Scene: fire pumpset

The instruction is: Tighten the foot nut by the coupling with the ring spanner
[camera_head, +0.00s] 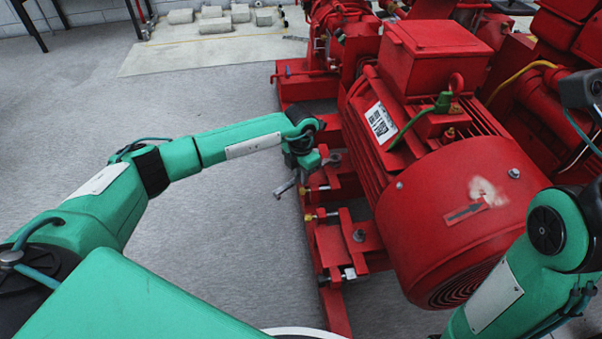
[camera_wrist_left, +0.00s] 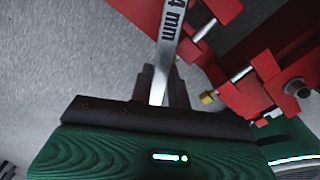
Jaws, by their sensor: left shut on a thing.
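My left gripper (camera_head: 304,172) is beside the red motor's near foot, at the end of the motor toward the coupling. In the left wrist view its dark fingers (camera_wrist_left: 161,86) are shut on the grey steel ring spanner (camera_wrist_left: 170,42), which has a marking ending in "4 mm". In the head view the spanner's handle (camera_head: 286,187) sticks out to the lower left of the gripper. A grey ring shape (camera_head: 333,158) shows over the foot just right of the gripper. The foot nut by the coupling cannot be made out, nor whether the ring sits around it.
The red motor (camera_head: 450,205) stands on a red base frame (camera_head: 336,302). Brass-tipped jacking bolts (camera_head: 310,217) stick out from the frame, and another foot bolt (camera_head: 359,236) is nearer to me. Grey floor (camera_head: 215,240) left of the frame is free.

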